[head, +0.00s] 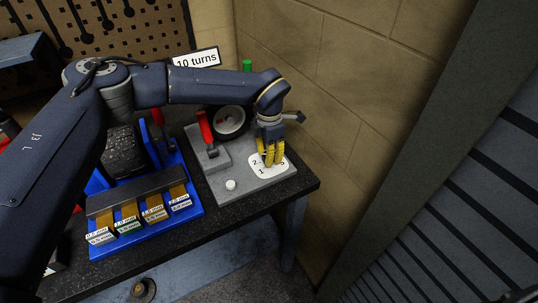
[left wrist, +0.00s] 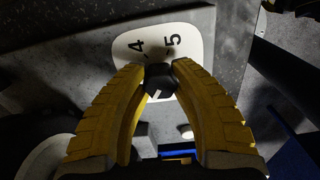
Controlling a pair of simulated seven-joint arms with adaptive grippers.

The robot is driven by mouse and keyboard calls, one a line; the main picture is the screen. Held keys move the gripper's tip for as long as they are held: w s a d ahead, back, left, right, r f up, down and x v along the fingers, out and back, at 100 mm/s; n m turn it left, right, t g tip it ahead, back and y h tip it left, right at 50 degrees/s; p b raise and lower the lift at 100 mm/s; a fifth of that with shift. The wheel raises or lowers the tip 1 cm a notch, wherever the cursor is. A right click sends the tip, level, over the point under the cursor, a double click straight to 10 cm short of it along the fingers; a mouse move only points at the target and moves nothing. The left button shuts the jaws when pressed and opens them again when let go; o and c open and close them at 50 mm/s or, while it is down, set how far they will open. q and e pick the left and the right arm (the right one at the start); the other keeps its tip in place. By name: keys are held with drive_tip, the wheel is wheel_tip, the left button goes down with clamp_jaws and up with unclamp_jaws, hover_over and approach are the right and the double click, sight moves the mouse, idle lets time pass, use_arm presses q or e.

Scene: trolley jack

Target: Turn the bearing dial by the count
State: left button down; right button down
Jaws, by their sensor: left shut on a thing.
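The bearing dial has a white number plate (head: 256,170) on a grey block (head: 225,182). Digits 2, 1 and 5 show in the head view. In the left wrist view the plate (left wrist: 190,45) shows 4 and 5, and a dark knob (left wrist: 160,82) with a pale mark stands in front of it. My left gripper (head: 273,160) comes down from above onto the dial, its yellow fingers shut around the knob. The fingers hide the middle of the plate in the head view. A sign (head: 196,59) behind my arm reads "10 turns".
A blue rack (head: 150,225) with labelled slots stands left. A wall is close on the right.

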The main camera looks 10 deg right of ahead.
use_arm(q)
drive_tip(key=shift+d+n, duration=0.15)
drive_tip(key=shift+n, duration=0.25)
drive_tip(key=c, duration=1)
unclamp_jaws()
drive_tip(key=shift+o, duration=0.2)
drive_tip(key=shift+r, duration=0.1)
wheel_tip(320, 180, up, 12)
